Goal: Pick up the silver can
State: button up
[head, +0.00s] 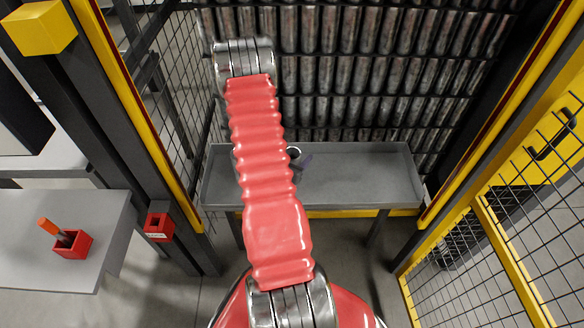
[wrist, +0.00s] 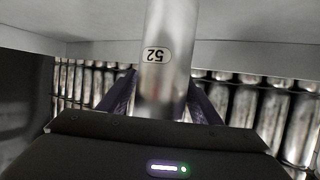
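The silver can (wrist: 165,35) stands large in the wrist view, with a label reading 52 upside down. It lies between the two dark fingers of my gripper (wrist: 163,98), one on each side. No clear gap shows between fingers and can, but whether they press on it cannot be told. In the head view the can's dark round top (head: 293,152) shows just right of my red arm, over the grey tray table. My gripper (head: 304,162) is beside it there, partly hidden by the arm. The can's lower end is out of view.
The grey tray table (head: 360,185) has a raised rim and clear space to the right. A rack of many silver cans (head: 345,75) rises behind it. Yellow-framed mesh fences (head: 500,250) close in the sides. A red holder (head: 72,245) sits on a side table at left.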

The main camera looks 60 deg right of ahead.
jog(key=c, duration=0.9)
jog(key=shift+r, duration=0.15)
jog(key=shift+r, duration=4.9)
